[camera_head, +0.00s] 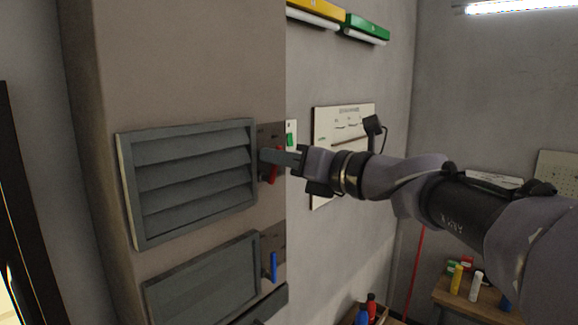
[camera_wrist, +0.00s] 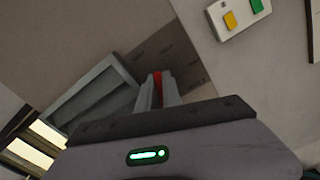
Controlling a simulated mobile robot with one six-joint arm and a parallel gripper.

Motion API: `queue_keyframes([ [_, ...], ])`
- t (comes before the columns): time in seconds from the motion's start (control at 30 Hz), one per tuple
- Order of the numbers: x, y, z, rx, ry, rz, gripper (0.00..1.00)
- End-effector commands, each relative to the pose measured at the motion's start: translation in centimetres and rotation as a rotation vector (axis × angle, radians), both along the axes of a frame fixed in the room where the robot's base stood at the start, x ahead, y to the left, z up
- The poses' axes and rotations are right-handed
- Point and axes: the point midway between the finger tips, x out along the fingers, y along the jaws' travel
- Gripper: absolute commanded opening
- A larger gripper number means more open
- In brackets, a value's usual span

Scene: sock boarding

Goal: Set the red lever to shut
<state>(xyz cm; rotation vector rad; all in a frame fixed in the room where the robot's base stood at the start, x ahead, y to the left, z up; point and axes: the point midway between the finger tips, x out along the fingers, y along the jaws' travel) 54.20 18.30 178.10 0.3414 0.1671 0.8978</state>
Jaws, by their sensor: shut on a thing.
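The red lever (camera_head: 273,166) sits on a dark plate (camera_head: 267,131) at the right edge of the upper grey louvered vent (camera_head: 190,180). My gripper (camera_head: 268,156) reaches in from the right and is shut on the lever. In the wrist view the red lever (camera_wrist: 157,80) shows between the two fingers of my gripper (camera_wrist: 158,88). The fingers hide part of the lever. The slats of the upper vent are tilted, with dark bands between them. I cannot read any markings on the plate.
A blue lever (camera_head: 273,266) stands upright beside the lower vent (camera_head: 205,285). A white switch box with green and yellow buttons (camera_wrist: 238,16) is to the right of the plate. A whiteboard (camera_head: 325,128) hangs behind my arm. A small wooden table (camera_head: 470,303) with bottles stands at the lower right.

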Motion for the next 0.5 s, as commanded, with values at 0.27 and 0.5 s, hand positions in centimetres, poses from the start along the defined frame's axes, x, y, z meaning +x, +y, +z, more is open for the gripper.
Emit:
queue_keyframes([
  [0.27,-0.33,0.22,0.34,-0.05,-0.073,0.0,0.0],
  [0.5,-0.39,0.27,0.45,-0.063,-0.09,0.0,0.0],
])
